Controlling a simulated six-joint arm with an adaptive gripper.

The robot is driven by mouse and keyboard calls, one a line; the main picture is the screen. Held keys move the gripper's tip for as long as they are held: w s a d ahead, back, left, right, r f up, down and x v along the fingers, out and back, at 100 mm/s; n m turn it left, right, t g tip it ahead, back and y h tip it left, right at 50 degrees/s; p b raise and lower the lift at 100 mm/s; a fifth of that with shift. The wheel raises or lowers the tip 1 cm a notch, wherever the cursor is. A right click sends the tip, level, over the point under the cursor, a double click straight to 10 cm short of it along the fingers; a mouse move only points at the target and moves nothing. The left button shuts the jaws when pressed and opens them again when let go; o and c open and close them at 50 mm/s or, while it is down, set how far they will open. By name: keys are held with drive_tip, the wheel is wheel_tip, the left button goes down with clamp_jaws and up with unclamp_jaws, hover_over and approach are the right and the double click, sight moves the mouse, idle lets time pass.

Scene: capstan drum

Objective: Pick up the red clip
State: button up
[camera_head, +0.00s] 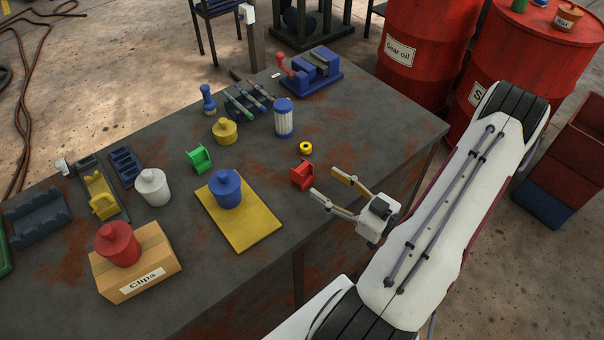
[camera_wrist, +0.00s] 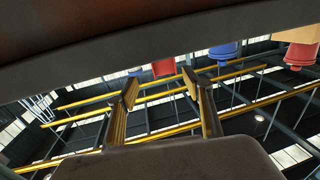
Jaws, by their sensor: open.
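The red clip (camera_head: 302,175) stands on the dark table near its front edge, right of the yellow board. My gripper (camera_head: 324,181) is open and empty just right of the clip, at the table's front edge, its fingers pointing toward it. The clip is outside the fingers, with a small gap in the picture. In the wrist view, which looks upside down, a red part (camera_wrist: 163,69), probably the clip, shows beyond and between the open fingertips (camera_wrist: 159,83). Its lower part there is hidden by the table edge.
A blue drum (camera_head: 227,190) stands on a yellow board (camera_head: 240,230) left of the clip. A green clip (camera_head: 199,159) and a yellow ring (camera_head: 306,148) lie farther back. A red drum (camera_head: 118,245) sits on a cardboard box (camera_head: 160,274) labelled Clips.

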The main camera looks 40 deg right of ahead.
sight(304, 172)
drive_tip(key=shift+w+a, duration=0.25)
drive_tip(key=shift+w, duration=1)
drive_tip(key=shift+w, duration=0.1)
drive_tip(key=shift+w+a+r, duration=0.1)
drive_tip(key=shift+w+a, duration=0.25)
drive_tip(key=shift+w, duration=0.4)
drive_tip(key=shift+w+a, duration=0.35)
drive_tip(key=shift+w, duration=0.4)
drive_tip(key=shift+w+a, duration=0.1)
drive_tip(key=shift+w, duration=0.8)
drive_tip(key=c, duration=1.1)
